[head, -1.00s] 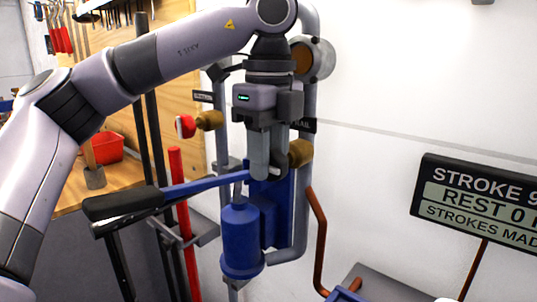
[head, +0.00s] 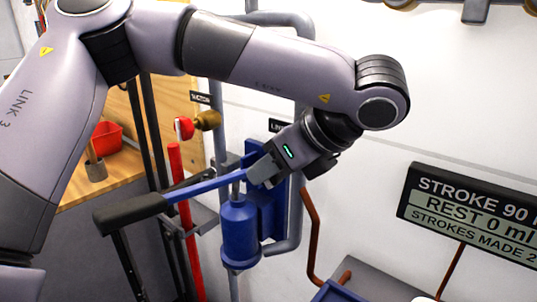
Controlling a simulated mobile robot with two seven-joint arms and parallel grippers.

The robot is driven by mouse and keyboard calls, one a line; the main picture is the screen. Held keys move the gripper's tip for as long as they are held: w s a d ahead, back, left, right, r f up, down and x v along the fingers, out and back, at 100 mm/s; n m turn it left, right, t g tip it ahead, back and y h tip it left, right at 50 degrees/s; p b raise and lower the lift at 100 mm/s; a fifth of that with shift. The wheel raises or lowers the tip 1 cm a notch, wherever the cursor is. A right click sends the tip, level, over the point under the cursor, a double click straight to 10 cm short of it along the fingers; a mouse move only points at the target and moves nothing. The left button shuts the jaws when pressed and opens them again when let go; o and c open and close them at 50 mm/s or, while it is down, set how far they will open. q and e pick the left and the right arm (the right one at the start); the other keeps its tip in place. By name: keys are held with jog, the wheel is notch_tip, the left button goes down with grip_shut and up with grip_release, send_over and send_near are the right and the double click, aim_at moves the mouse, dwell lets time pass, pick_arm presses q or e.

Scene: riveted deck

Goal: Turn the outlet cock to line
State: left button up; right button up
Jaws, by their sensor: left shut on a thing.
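The hand and wrist cover the cock's brass body and handle, so I cannot see which way the handle points. The hand is tilted, coming in from the upper right with its fingers pointing down and left. A small dark label (head: 277,125) beginning "LIN" shows just above the hand, partly covered. My right gripper is not in view.
The pump's lever with its black grip (head: 130,214) reaches out to the left. A brass cock with a red handle (head: 185,128) sits by another label on the left pipe. A sign (head: 470,215) stands right. A copper pipe (head: 312,235) rises below my wrist.

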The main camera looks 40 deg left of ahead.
pick_arm(q)
jog(key=shift+d+f+y, duration=0.15)
jog(key=shift+y, duration=0.85)
jog(key=y+b, duration=0.2)
jog(key=shift+d+f+t+y, duration=0.15)
jog(key=shift+f+t+y, duration=0.05)
jog(key=shift+t+y, duration=0.1)
jog(key=shift+y+b, duration=0.5)
jog(key=shift+y, duration=0.1)
jog(key=shift+f+y+b, duration=0.1)
jog(key=shift+y+b, duration=0.35)
jog(key=shift+y, duration=0.15)
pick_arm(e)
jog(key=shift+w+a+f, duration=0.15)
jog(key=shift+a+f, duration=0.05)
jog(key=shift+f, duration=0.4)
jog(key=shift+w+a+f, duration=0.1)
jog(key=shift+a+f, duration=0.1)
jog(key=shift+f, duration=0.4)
pick_arm(q)
jog(key=o, duration=1)
jog(key=shift+c, duration=0.2)
jog(key=shift+d, duration=0.1)
